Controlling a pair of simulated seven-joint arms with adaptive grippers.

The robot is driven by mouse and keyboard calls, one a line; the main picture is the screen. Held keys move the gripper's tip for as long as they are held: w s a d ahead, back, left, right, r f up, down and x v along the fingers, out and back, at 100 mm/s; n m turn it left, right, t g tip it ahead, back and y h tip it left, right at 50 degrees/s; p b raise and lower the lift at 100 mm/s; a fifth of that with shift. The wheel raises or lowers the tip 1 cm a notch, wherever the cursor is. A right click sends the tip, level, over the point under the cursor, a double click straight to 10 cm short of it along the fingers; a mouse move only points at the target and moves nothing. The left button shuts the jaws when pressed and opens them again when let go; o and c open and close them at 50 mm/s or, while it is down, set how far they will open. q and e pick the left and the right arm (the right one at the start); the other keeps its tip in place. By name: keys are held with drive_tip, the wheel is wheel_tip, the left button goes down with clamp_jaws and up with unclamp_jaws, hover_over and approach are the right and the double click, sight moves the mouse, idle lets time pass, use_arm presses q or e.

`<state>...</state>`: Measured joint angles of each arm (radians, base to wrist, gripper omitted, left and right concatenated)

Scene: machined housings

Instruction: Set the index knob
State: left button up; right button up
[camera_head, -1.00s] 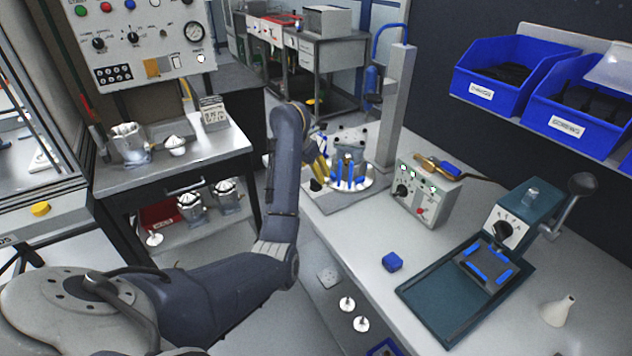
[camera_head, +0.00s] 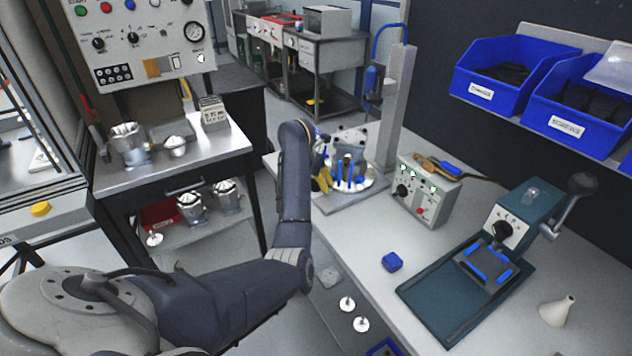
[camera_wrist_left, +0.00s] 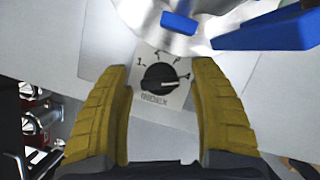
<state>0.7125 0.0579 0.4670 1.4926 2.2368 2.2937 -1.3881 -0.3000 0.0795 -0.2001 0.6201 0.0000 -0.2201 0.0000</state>
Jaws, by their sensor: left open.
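The index knob (camera_wrist_left: 158,78) is a black round dial on a pale plate (camera_wrist_left: 176,100) in the left wrist view. I cannot tell the height between fingertips and knob. In the head view my left gripper (camera_head: 322,178) is beside the round fixture with blue pegs (camera_head: 350,182), and my arm hides the knob. My right gripper is not in view.
The fixture's grey column (camera_head: 396,105) rises close to my left gripper. Blue bins (camera_head: 510,75) hang on the wall.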

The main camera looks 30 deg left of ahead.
use_arm(q)
drive_tip(key=shift+r, duration=0.1)
clamp_jaws()
idle(0.3)
